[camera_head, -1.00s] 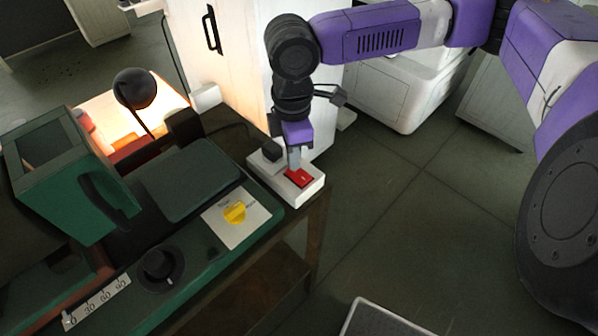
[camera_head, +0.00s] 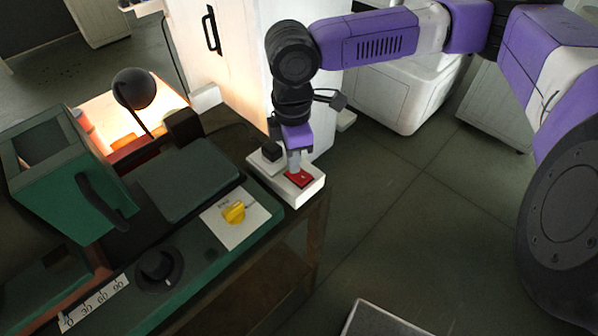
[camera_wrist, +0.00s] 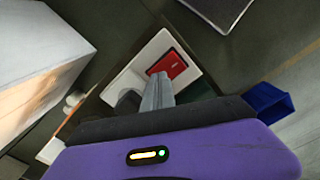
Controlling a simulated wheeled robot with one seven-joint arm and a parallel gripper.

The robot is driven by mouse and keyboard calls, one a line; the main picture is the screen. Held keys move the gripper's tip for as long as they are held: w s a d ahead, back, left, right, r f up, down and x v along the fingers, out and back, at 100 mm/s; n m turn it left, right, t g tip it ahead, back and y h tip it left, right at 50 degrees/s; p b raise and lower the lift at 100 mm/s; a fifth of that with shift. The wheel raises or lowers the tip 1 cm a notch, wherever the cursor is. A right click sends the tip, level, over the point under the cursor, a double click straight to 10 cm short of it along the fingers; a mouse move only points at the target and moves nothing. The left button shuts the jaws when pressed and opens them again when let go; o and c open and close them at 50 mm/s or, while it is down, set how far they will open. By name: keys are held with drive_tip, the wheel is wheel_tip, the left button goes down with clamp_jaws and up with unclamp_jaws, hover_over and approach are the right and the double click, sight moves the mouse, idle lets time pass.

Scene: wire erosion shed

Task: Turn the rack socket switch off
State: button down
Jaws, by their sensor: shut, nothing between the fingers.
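The rack socket is a white block (camera_head: 312,191) at the right end of the bench, with a red rocker switch (camera_head: 300,180) on its top and a black plug (camera_head: 271,152) at its far end. In the wrist view the red switch (camera_wrist: 168,64) lies in the white block (camera_wrist: 190,77), just beyond the fingertips. My gripper (camera_head: 295,171) points down over the switch with its fingers shut and empty. The fingertips (camera_wrist: 158,78) are at the near edge of the switch; I cannot tell whether they touch it. The fingers hide part of the switch.
A black lamp (camera_head: 134,88) is behind. A white cabinet (camera_head: 240,60) stands close behind my gripper. Open floor (camera_head: 400,215) lies to the right.

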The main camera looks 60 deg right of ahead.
drive_tip(key=shift+r, duration=0.1)
wheel_tip(320, 180, up, 7)
drive_tip(key=p, duration=0.6)
idle(0.6)
